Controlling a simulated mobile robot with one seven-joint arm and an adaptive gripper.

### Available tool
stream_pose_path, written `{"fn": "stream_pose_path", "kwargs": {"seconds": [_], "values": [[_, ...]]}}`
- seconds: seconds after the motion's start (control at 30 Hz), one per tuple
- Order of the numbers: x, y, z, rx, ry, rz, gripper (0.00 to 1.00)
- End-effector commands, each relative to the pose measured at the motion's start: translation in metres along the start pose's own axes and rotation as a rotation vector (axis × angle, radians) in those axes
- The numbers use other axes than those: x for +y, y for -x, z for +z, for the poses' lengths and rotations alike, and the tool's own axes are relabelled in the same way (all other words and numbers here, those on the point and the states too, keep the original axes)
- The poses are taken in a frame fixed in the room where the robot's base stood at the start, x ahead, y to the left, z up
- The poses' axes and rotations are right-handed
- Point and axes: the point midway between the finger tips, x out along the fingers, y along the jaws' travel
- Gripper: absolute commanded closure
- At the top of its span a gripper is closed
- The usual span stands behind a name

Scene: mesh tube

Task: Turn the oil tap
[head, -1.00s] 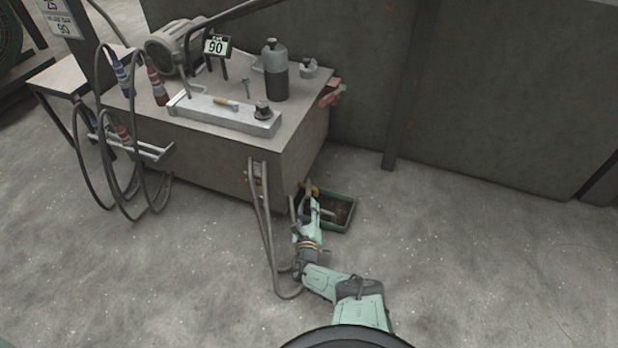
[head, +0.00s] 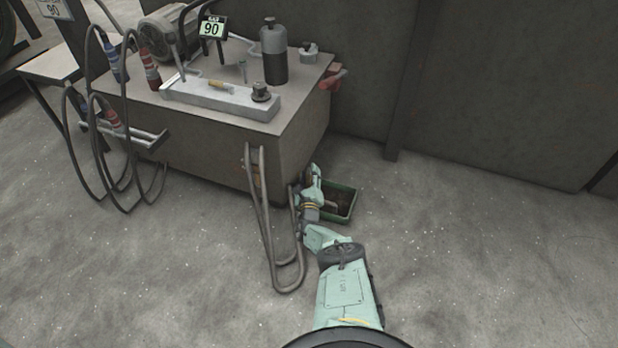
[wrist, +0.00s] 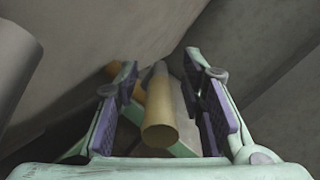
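A yellow-brown cylindrical handle (wrist: 158,125), seemingly the oil tap's, points toward the camera in the wrist view. My gripper (wrist: 165,92) is open, with its purple-padded fingers on either side of the handle. A gap shows on both sides near the handle's end; contact farther back cannot be told. In the head view, my gripper (head: 313,178) is low at the front right corner of the grey cabinet (head: 215,150) and hides the tap.
A green-rimmed tray (head: 351,207) lies on the floor just right of my gripper. Grey hoses (head: 262,215) hang from the cabinet front and loop on the floor left of my arm. Floor to the right (head: 480,250) is clear.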

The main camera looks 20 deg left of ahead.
Motion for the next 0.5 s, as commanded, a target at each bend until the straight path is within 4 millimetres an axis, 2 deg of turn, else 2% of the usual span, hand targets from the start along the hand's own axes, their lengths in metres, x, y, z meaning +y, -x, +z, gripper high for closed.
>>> {"fn": "stream_pose_path", "kwargs": {"seconds": [0.17,0.5], "values": [[-0.0003,0.0002,0.0002,0.000,-0.001,0.000,0.65],[-0.0002,0.0005,0.0000,0.000,-0.001,0.000,0.88]]}}
